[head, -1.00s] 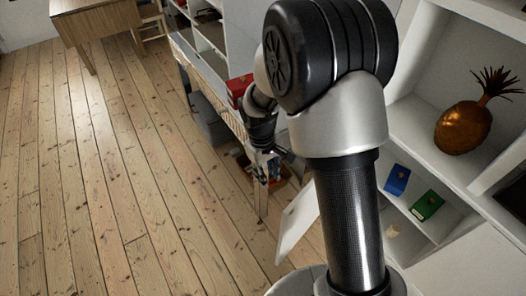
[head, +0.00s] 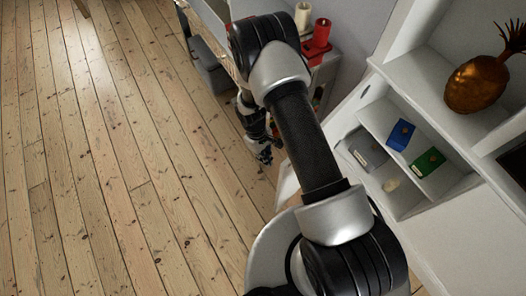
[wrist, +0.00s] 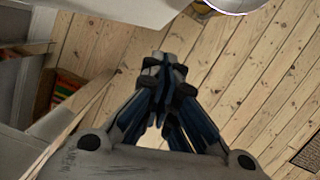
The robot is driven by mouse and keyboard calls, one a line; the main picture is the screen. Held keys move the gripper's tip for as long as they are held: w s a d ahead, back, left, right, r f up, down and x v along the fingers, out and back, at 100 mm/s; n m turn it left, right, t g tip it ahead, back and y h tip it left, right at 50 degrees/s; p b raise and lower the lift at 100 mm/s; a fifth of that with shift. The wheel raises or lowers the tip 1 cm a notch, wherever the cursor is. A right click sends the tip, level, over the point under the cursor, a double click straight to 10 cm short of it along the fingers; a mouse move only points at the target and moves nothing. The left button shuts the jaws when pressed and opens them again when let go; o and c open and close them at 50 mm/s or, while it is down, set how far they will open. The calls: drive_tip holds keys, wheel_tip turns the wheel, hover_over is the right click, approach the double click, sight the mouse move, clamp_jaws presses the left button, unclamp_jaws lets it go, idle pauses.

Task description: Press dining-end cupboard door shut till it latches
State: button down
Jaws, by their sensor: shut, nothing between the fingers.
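The cupboard door (head: 287,184) is a white panel standing open at the lower front of the white cupboard, mostly hidden behind my arm in the head view. A white panel (wrist: 110,10) at the top of the wrist view looks like the same door. My gripper (head: 265,155) is shut and empty, low over the floor, beyond the door from my base. In the wrist view its closed fingertips (wrist: 163,68) are apart from the panel, with bare boards around them. The door's hinge and latch are hidden.
The cupboard's open compartments (head: 395,205) hold a blue box (head: 400,134), a green box (head: 428,162) and a grey box (head: 366,150). A golden pineapple (head: 472,85) stands above. A red object (head: 318,38) is on the table behind my arm. Floorboards (head: 110,180) at left are clear.

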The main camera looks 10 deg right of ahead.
drive_tip(key=shift+s+d+f+b, duration=0.1)
drive_tip(key=shift+s+d+f, duration=0.15)
drive_tip(key=shift+s+d, duration=0.25)
drive_tip(key=shift+s+d+f+b, duration=0.1)
drive_tip(key=shift+s+d+f, duration=0.15)
drive_tip(key=shift+s, duration=0.4)
drive_tip(key=shift+s+d+f+b, duration=0.1)
drive_tip(key=shift+s+d+f, duration=0.1)
drive_tip(key=shift+s+d, duration=0.35)
drive_tip(key=shift+s+a, duration=0.1)
